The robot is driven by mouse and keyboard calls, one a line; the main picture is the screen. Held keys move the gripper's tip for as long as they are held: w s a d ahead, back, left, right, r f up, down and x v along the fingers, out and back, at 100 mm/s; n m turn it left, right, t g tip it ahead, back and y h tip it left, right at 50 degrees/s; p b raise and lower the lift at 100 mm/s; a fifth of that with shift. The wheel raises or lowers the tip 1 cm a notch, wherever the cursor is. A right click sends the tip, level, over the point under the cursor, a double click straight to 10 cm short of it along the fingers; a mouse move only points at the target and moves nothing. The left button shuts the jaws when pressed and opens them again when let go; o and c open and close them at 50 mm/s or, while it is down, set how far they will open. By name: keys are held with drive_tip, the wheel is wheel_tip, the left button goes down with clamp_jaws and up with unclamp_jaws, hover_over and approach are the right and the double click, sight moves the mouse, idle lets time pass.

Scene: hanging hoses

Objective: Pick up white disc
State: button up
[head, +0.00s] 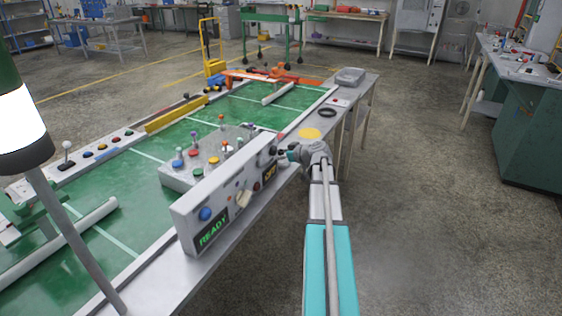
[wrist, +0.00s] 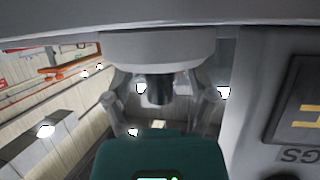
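I cannot make out a white disc for certain in either view. A small pale item with a red mark (head: 340,102) lies on the grey ledge in the head view, too small to identify. My gripper (head: 284,155) is at the right end of the grey control panel (head: 222,203), close to its face. In the wrist view its two fingers (wrist: 160,105) stand apart. A dark cylinder (wrist: 160,87) shows between them, and I cannot tell whether they touch it. A teal block (wrist: 150,155) with a green light fills the bottom of that view.
A yellow disc (head: 309,133) and a black ring (head: 327,113) lie on the ledge beyond my gripper, with a grey tray (head: 350,76) further back. The green table (head: 140,180) carries a box with coloured knobs (head: 210,157).

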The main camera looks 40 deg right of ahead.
sight(281, 150)
clamp_jaws()
drive_tip(key=shift+r, duration=0.2)
idle(0.3)
wheel_tip(281, 150, up, 10)
drive_tip(key=p, duration=1)
drive_tip(key=shift+f, duration=0.2)
idle(0.4)
